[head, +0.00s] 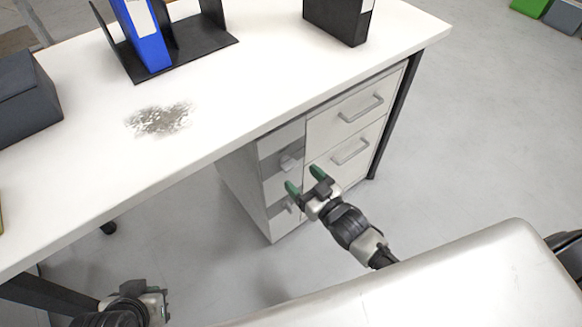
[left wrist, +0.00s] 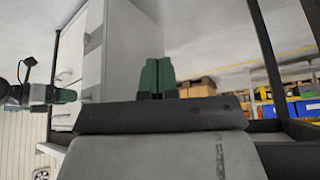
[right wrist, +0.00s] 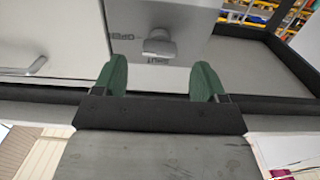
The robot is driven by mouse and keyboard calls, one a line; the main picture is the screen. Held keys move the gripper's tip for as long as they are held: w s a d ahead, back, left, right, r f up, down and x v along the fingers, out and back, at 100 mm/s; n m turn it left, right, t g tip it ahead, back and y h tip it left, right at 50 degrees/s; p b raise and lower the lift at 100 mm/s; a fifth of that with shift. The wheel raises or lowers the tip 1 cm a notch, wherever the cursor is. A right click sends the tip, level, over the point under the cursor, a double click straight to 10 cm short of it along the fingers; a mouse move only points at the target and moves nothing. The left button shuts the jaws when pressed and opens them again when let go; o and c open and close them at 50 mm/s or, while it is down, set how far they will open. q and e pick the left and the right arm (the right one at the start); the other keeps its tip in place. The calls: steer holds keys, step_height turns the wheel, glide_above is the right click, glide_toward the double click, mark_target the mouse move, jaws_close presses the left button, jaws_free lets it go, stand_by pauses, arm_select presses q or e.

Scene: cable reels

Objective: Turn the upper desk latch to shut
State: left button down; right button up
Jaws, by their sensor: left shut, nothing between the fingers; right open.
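The upper desk latch (head: 291,161) is a light grey knob on the narrow grey strip left of the white drawers. A second latch (head: 291,205) sits below it, partly behind a finger. My right gripper (head: 305,180) is open in front of the strip, its green fingers apart. In the right wrist view a latch knob (right wrist: 158,43) stands ahead, between the fingertips and apart from them, with OPEN and SHUT lettering by it; I cannot tell its exact turn. My left gripper (head: 158,300) is low at the left, away from the latches; its fingers (left wrist: 157,78) are together and empty.
The white desk top (head: 230,95) overhangs the drawer unit. Drawer handles (head: 360,107) stick out right of the strip. A black rack (head: 215,40) with a blue binder (head: 146,35) stands on the desk. A dark desk leg (head: 392,125) is at the right.

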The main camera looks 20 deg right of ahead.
mark_target(292, 169)
steer(key=x, duration=0.4)
steer(key=shift+b, duration=0.4)
arm_select(q)
steer(key=shift+w+d+r+t+h, duration=0.15)
steer(key=shift+w+d+r+t, duration=0.15)
steer(key=shift+w+t, duration=0.35)
steer(key=shift+w+d+r+t+h, duration=0.1)
steer(key=shift+w+d+r+t, duration=0.2)
steer(key=shift+w, duration=0.4)
steer(key=shift+w+d+r+t+h, duration=0.15)
steer(key=shift+w+r+t, duration=0.15)
steer(key=shift+w+t, duration=0.4)
arm_select(e)
steer(key=shift+w+a, duration=0.15)
steer(key=shift+w, duration=0.3)
steer(key=c, duration=0.9)
arm_select(q)
steer(key=shift+s, duration=0.1)
